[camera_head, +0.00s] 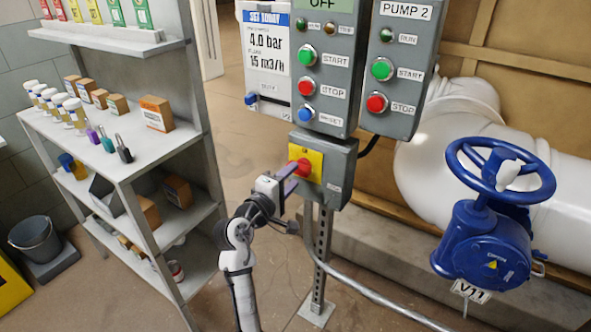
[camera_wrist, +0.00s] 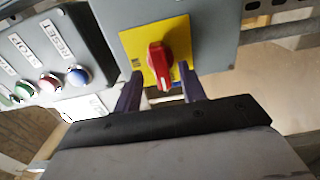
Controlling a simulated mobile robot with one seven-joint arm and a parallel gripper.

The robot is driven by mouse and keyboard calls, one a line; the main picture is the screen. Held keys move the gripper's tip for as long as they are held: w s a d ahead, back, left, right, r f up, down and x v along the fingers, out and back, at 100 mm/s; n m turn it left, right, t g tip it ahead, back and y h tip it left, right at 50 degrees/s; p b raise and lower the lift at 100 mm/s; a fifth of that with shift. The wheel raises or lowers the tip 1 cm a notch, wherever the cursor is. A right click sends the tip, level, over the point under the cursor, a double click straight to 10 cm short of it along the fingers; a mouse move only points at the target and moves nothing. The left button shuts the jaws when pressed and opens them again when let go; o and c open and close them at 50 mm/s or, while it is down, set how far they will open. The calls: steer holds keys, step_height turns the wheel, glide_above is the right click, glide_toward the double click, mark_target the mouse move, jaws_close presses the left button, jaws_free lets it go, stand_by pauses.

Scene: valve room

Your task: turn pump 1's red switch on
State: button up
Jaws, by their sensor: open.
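The red switch (camera_head: 301,167) is a rotary handle on a yellow plate (camera_head: 314,158), on a grey box below the left control panel (camera_head: 325,60). In the wrist view the red handle (camera_wrist: 159,64) sits on the yellow plate (camera_wrist: 181,36), lying along the picture's up-down direction, slightly tilted. My gripper (camera_head: 292,180) is in front of the switch. In the wrist view its two purple fingers (camera_wrist: 162,88) are open, one on each side of the handle's lower end. Whether they touch it cannot be told. The left panel's top label reads OFF.
The left panel carries green START (camera_head: 305,54), red STOP (camera_head: 306,86) and blue RESET (camera_head: 306,114) buttons. The PUMP 2 panel (camera_head: 400,50) hangs to its right. A blue valve wheel (camera_head: 478,190) stands at right; shelves (camera_head: 120,158) stand at left. A metal post (camera_head: 321,260) supports the box.

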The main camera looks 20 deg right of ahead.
mark_target(300, 168)
steer(key=shift+x, duration=1.45)
steer(key=shift+a, duration=0.1)
steer(key=shift+c, duration=0.3)
jaws_close()
